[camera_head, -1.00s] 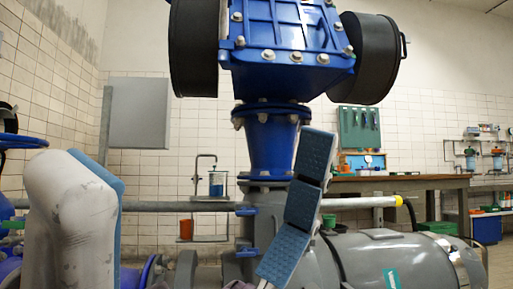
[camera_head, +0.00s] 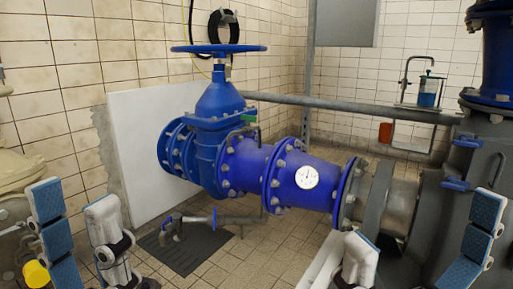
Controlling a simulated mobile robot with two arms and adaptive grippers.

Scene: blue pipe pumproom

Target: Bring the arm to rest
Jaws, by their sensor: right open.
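My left gripper (camera_head: 73,193) is at the lower left, with a blue-padded finger and a white-backed finger standing apart and nothing between them. My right gripper (camera_head: 422,216) is at the lower right, its fingers wide apart and empty. Its left finger shows a white back and its right finger shows blue pads. Both grippers point upward at the bottom of the view. Most of both arms is out of view. Neither gripper visibly holds anything.
A blue valve with a handwheel (camera_head: 218,49) and a blue pipe with a gauge (camera_head: 307,177) stand ahead. A grey pump (camera_head: 432,230) is close behind my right gripper. A yellow-ended part (camera_head: 36,273) is at lower left. Tiled floor (camera_head: 290,235) shows between the grippers.

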